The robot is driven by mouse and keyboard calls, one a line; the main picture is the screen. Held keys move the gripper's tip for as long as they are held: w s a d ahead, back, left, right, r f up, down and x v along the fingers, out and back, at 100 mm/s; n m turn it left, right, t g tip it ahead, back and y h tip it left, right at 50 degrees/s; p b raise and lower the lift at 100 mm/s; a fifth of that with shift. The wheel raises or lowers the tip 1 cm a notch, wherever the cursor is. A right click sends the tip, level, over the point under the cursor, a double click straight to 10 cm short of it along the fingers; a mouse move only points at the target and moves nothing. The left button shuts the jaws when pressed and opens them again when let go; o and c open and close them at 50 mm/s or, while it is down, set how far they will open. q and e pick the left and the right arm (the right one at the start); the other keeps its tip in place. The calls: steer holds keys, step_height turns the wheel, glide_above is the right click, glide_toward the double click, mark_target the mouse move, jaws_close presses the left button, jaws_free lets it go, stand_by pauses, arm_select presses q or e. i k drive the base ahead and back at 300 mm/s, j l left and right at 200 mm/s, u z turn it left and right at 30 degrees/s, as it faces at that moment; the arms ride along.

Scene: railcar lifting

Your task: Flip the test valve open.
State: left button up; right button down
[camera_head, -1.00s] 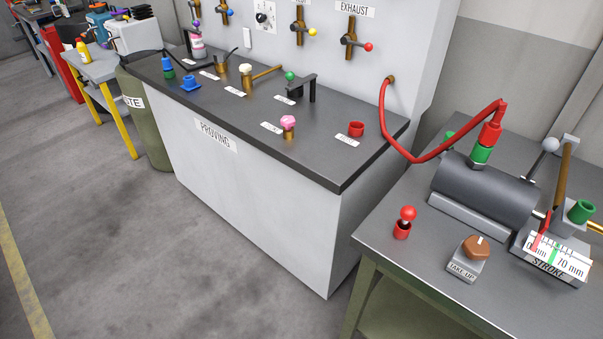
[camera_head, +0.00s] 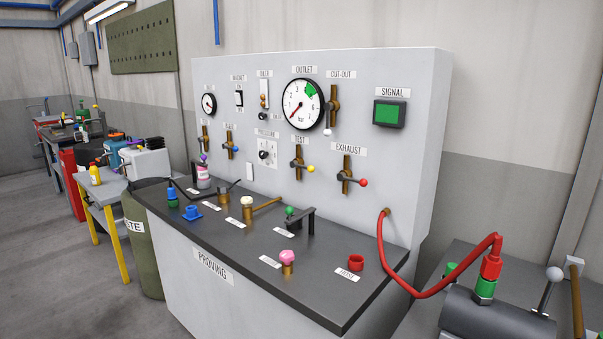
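The test valve (camera_head: 297,163) is on the upright white panel, under the label TEST (camera_head: 300,140). It has a vertical brass body and a short dark lever ending in a yellow knob (camera_head: 311,169). The lever lies across the body, pointing right and slightly down. Neither of my grippers is in view, and nothing touches the valve.
The exhaust valve with a red knob (camera_head: 364,182) is close on the right. The outlet gauge (camera_head: 303,104) is above, its red needle at lower left. The dark bench top (camera_head: 327,256) below carries several fittings. A red hose (camera_head: 435,290) loops at right.

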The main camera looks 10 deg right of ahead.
mark_target(293, 164)
steer(key=i+j, duration=0.8)
steer(key=i, duration=0.25)
steer(key=i+j, duration=0.8)
steer(key=i, duration=0.25)
steer(key=u, duration=0.05)
